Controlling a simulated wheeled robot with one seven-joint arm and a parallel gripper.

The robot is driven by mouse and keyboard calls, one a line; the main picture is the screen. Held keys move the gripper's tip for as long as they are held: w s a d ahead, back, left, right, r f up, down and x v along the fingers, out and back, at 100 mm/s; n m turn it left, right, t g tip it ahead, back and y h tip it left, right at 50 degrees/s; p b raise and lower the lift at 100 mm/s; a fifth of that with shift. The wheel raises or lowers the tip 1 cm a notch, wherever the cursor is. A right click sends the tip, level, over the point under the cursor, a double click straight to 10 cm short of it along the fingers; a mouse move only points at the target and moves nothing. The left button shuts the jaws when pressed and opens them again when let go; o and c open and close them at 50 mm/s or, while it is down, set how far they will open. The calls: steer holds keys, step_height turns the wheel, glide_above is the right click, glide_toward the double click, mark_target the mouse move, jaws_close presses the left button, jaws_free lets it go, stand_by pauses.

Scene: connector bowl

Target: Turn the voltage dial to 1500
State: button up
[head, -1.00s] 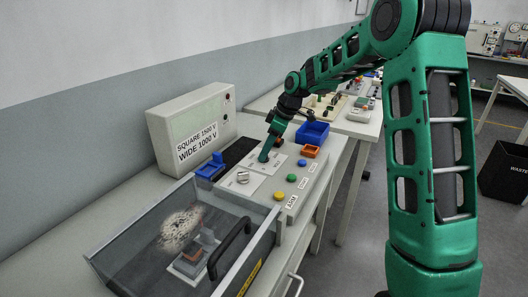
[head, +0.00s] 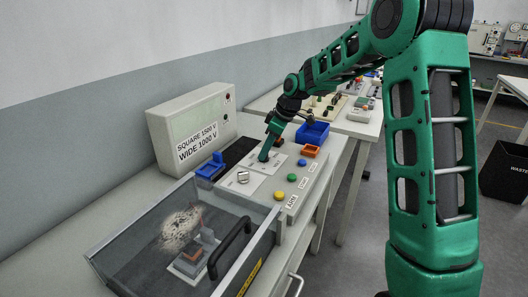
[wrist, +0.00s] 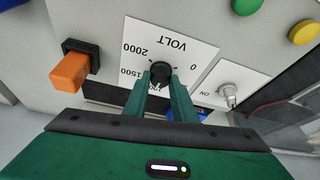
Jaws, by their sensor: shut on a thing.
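The voltage dial (wrist: 161,70) is a small black knob on a white plate (wrist: 190,48) marked VOLT. Labels 0, 1500 and 2000 show upside down around it in the wrist view; another label near the fingers is partly covered. My gripper (wrist: 161,82) is shut on the dial, one green finger on each side. The knob's exact pointer direction is hard to read. In the head view my gripper (head: 265,154) reaches down onto the control panel (head: 312,178) and hides the dial.
A metal toggle switch (wrist: 228,92) marked ON stands beside the dial. An orange block on a black base (wrist: 72,70) is on its other side. Several coloured buttons (head: 292,177) line the panel's edge. A grey sign box (head: 190,128) reads SQUARE 1500 V, WIDE 1000 V. A clear-lidded chamber (head: 185,240) is in front.

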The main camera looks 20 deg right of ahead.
steer(key=m, duration=0.3)
steer(key=m+t+h, duration=0.1)
steer(key=m, duration=0.2)
steer(key=shift+a+t+h, duration=0.15)
steer(key=shift+t+h, duration=0.15)
steer(key=m+h, duration=0.2)
steer(key=m, duration=0.2)
steer(key=shift+m, duration=0.3)
steer(key=shift+c, duration=0.2)
steer(key=shift+a, duration=0.1)
steer(key=o, duration=1.1)
steer(key=shift+s, duration=0.1)
steer(key=shift+c, duration=0.2)
steer(key=shift+r, duration=0.1)
steer(key=v, duration=1)
steer(key=shift+s+r, duration=0.2)
steer(key=shift+r, duration=0.05)
